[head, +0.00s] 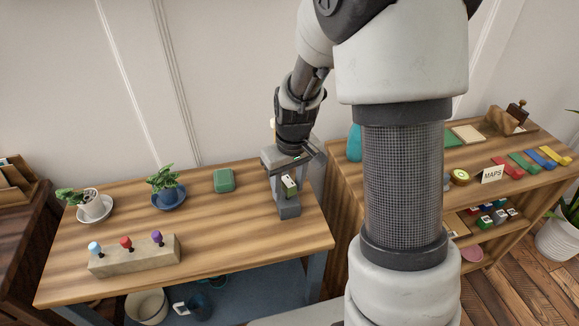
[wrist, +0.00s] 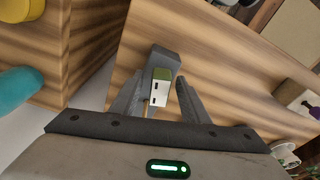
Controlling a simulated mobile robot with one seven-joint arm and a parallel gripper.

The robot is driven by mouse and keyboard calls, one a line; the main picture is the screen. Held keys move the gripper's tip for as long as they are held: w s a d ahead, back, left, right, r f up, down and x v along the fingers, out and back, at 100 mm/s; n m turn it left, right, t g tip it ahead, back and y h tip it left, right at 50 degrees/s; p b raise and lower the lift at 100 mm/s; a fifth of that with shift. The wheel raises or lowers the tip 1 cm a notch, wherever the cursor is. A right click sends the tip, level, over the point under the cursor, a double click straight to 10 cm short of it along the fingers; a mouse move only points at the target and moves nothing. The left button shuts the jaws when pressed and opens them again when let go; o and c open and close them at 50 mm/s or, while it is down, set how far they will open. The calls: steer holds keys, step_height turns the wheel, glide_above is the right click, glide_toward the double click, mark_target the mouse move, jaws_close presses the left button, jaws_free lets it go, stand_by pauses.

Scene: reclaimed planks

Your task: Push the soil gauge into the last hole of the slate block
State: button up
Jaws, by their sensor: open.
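The soil gauge seems to be the small piece with a white face and green side (head: 290,184), at a grey stand (head: 289,210) near the table's right end. I cannot make out an empty hole.
Two potted plants on saucers (head: 168,188) and a green box (head: 223,180) stand along the table's back. A shelf unit (head: 345,190) with coloured items is to the right. Bare table lies between the stand and the block.

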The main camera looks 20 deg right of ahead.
step_height(320, 180, up, 17)
steer(key=s+p, duration=0.2)
steer(key=p, duration=0.1)
steer(key=shift+d+f, duration=0.15)
steer(key=shift+d, duration=0.1)
steer(key=shift+p, duration=0.35)
step_height(320, 180, up, 9)
steer(key=p, duration=0.7)
stand_by(0.4)
steer(key=s+r+m+t+p, duration=0.3)
steer(key=s+r+p, duration=0.5)
steer(key=s+r, duration=0.8)
steer(key=shift+s+a+t, duration=0.25)
steer(key=shift+s+t, duration=0.2)
steer(key=shift+t, duration=0.15)
